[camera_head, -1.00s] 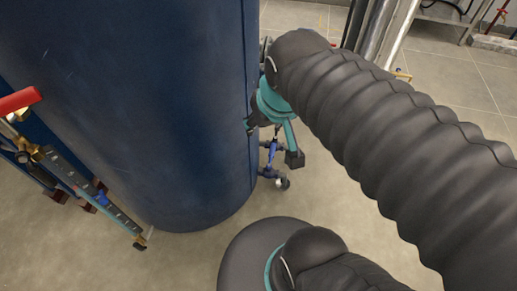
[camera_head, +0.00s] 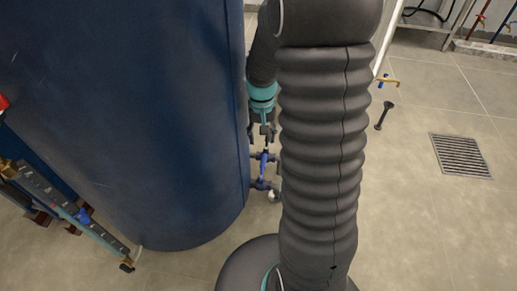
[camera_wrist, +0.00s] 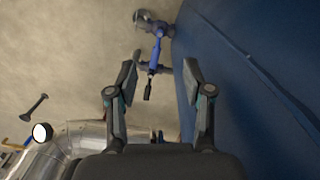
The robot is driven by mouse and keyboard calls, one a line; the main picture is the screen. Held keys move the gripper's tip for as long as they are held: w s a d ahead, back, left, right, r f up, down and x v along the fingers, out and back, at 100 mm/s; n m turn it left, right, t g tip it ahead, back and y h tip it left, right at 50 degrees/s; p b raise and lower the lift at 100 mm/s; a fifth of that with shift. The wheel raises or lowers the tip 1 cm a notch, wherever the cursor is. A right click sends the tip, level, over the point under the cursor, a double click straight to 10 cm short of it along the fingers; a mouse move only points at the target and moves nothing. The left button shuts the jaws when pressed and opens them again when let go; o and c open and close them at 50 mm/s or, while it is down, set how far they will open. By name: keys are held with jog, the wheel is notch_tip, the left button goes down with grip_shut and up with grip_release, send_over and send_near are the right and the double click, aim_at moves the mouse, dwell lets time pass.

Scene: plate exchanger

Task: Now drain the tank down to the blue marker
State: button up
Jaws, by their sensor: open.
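The big dark blue tank (camera_head: 125,120) fills the left of the head view and also shows on the right of the wrist view (camera_wrist: 255,75). A sight gauge (camera_head: 75,210) stands at its lower left, with a small blue marker (camera_head: 83,216) on it. Grey pipe fittings with a blue valve (camera_head: 264,160) sit low at the tank's right side. In the wrist view, the blue valve body (camera_wrist: 156,50) with a dark handle (camera_wrist: 148,92) lies between and beyond my open fingers. My gripper (camera_wrist: 158,75) is empty; contact with the handle cannot be told. The gauge's liquid level is unclear.
A floor drain grate (camera_head: 461,156) lies at the right. A silver pipe (camera_wrist: 95,132) is close to my gripper at lower left in the wrist view.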

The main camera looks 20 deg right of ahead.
aim_at(264, 159)
jog(key=w+d+f+m, duration=0.3)
jog(key=w+d+f, duration=0.3)
jog(key=w+f, duration=0.6)
jog(key=shift+t, duration=0.3)
jog(key=f, duration=0.5)
jog(key=f+b, duration=0.1)
jog(key=f, duration=0.4)
jog(key=s+f, duration=0.1)
jog(key=f, duration=0.4)
jog(key=shift+s+d+b, duration=0.1)
jog(key=shift+d+b, duration=0.05)
jog(key=shift+b, duration=0.15)
grip_shut()
